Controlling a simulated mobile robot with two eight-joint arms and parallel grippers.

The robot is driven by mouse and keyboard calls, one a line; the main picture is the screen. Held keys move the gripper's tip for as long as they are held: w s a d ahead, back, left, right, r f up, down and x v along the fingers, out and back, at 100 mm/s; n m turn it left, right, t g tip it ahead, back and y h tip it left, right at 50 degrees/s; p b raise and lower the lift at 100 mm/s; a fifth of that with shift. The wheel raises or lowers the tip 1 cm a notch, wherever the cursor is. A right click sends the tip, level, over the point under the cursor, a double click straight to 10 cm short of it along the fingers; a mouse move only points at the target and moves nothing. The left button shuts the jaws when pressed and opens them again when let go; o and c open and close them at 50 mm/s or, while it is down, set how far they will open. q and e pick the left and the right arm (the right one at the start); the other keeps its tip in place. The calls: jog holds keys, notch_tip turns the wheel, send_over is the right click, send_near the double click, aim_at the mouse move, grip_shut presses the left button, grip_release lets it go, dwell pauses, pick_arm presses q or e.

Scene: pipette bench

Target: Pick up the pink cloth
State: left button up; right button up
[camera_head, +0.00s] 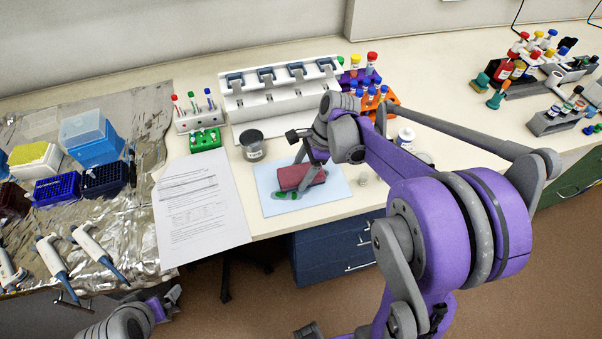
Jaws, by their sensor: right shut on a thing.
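The pink cloth (299,178), a dark pink folded piece, is at the light blue mat (270,207) near the front edge of the bench. My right gripper (307,163) points down at the cloth from above and is shut on it at its upper side. The fingertips are small and partly hidden by the wrist. I cannot tell whether the cloth is clear of the mat. My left gripper (170,300) is low at the left, in front of the bench, away from the cloth; its finger opening is unclear.
A small green item (287,194) lies on the mat beside the cloth. A dark-lidded jar (252,147) stands behind the mat, and a printed sheet (200,210) lies left. A white rack (280,95) and an orange tube rack (378,108) stand farther back.

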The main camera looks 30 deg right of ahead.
aim_at(302, 171)
notch_tip(302, 171, up, 10)
dwell(0.5)
jog(key=o, duration=0.8)
jog(key=c, duration=0.7)
jog(key=shift+o, duration=0.2)
jog(key=shift+d+f, duration=0.1)
jog(key=shift+d, duration=0.05)
